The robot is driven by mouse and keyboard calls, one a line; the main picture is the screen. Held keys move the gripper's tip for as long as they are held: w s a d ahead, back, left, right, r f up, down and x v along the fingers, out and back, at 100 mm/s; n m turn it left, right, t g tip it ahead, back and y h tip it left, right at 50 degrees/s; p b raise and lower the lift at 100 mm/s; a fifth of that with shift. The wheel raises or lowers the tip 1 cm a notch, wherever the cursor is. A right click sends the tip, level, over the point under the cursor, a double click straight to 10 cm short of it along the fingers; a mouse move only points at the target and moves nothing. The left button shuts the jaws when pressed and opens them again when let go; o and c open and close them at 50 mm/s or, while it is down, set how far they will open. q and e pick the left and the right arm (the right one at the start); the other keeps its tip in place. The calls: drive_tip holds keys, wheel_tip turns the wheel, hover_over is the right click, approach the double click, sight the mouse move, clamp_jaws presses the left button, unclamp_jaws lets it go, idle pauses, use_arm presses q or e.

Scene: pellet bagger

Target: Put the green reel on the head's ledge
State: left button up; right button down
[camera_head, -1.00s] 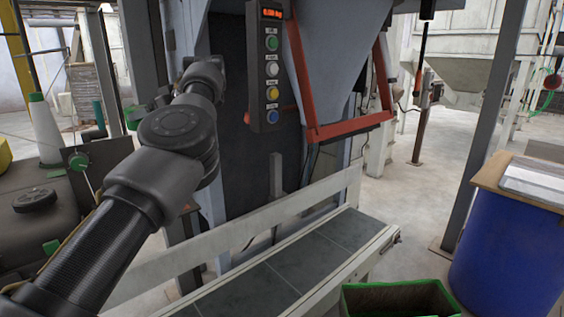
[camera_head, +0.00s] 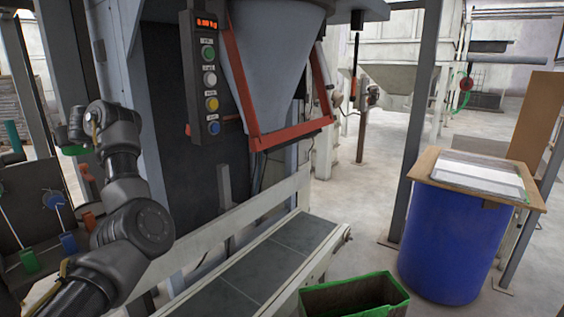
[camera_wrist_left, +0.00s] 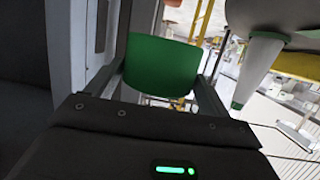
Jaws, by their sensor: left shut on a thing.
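My left gripper (camera_head: 70,140) is at the left of the head view, up beside the dark upright of the bagging machine. It is shut on the green reel (camera_wrist_left: 162,65), which sits between the two fingers in the left wrist view. In the head view only a small green part of the reel (camera_head: 73,150) shows below my wrist; the fingers are mostly hidden. I cannot make out the head's ledge for certain in either view. My right gripper is out of view.
A dark panel (camera_head: 30,185) with green, blue and orange pieces stands at the left. A white cone (camera_wrist_left: 261,65) shows in the left wrist view. The conveyor (camera_head: 270,255), a green-rimmed bin (camera_head: 385,280) and a blue drum (camera_head: 450,245) lie to the right.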

use_arm(q)
drive_tip(key=s+d+f+m+t+h, duration=0.25)
drive_tip(key=d+m+h, duration=0.2)
drive_tip(key=d, duration=0.65)
drive_tip(key=s+d+f+m+t+h, duration=0.25)
drive_tip(key=d+m+h, duration=0.2)
drive_tip(key=d, duration=0.65)
drive_tip(key=s+d+f+m+h, duration=0.1)
drive_tip(key=s+d+f+h, duration=0.1)
drive_tip(key=s+d+f, duration=0.9)
wheel_tip(320, 180, down, 4)
drive_tip(key=shift+s+d+r+t, duration=0.15)
drive_tip(key=shift+s+d+t, duration=0.2)
drive_tip(key=shift+d, duration=0.8)
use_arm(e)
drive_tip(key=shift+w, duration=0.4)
use_arm(q)
drive_tip(key=shift+w, duration=0.1)
